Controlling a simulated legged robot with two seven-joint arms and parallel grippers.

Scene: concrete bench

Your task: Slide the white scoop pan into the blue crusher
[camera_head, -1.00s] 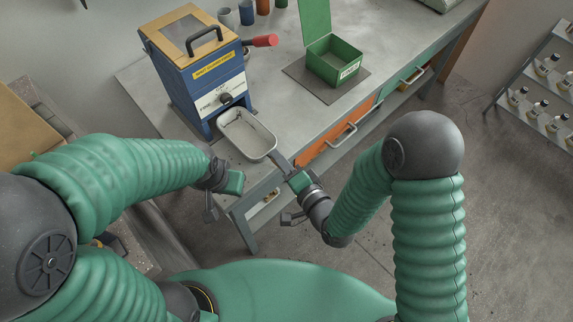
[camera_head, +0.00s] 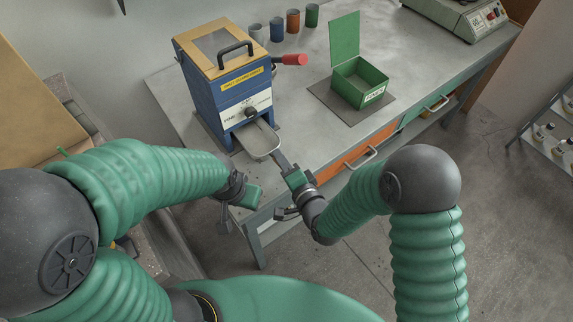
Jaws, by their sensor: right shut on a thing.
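The blue crusher (camera_head: 212,97) stands on the bench at the left, with a wooden-framed top, a black handle and a white front plate. The white scoop pan (camera_head: 259,142) is partly inside the opening at the base of the crusher. Its rounded near end sticks out and its far end is hidden. My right gripper (camera_head: 290,174) is shut on the pan's handle (camera_head: 281,161) at the bench's front edge. My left gripper (camera_head: 250,196) is left of and below the pan, apart from it. Its fingers are too unclear to tell open from shut.
A green open-lidded box (camera_head: 359,85) sits on a dark mat (camera_head: 325,97) right of the crusher. Several coloured cups (camera_head: 292,21) stand at the back. A red-handled lever (camera_head: 293,60) sticks out from the crusher's right side. A green machine (camera_head: 459,15) is at the far right.

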